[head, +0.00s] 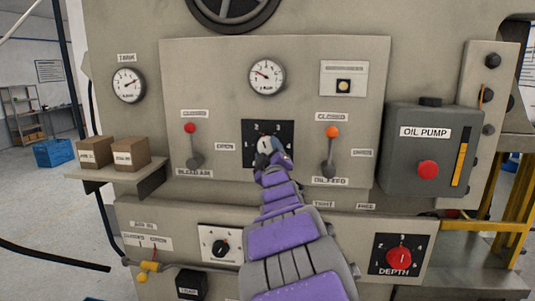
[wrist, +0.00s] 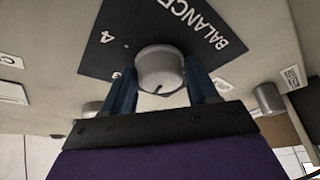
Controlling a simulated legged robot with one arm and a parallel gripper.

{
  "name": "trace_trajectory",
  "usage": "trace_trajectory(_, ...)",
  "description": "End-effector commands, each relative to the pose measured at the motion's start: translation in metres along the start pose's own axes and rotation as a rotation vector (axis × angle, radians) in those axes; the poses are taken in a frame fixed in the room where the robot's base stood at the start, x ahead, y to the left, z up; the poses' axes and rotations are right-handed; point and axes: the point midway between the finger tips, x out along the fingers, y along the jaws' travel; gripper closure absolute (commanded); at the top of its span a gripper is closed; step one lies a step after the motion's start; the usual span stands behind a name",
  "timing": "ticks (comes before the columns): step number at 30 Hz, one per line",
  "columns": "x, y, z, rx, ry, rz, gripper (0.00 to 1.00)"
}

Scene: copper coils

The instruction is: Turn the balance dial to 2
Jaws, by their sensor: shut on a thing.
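The balance dial is a pale grey round knob (wrist: 160,68) on a black plate (wrist: 92,55) lettered BALANCE, with a 4 in sight and another number partly cut off. In the head view the black plate (head: 286,131) is in the middle of the panel, and the knob (head: 265,143) is partly covered by my gripper (head: 268,152). In the wrist view the two blue fingers of my gripper (wrist: 162,80) stand on either side of the knob, shut on it. A dark pointer mark shows on the knob's lower edge; I cannot tell which number it points at.
A red-tipped lever (head: 192,145) stands left of the dial and an orange-tipped lever (head: 330,150) right of it. Below are a small black knob (head: 221,247) and a red depth dial (head: 399,257). A grey oil pump box (head: 428,150) juts out at right, a shelf with cartons (head: 122,153) at left.

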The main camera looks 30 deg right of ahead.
Motion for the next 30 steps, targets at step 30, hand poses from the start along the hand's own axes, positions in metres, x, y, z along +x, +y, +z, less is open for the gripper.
trace_trajectory(30,0.0003,0.0002,-0.0004,-0.197,0.001,-0.084,0.38)
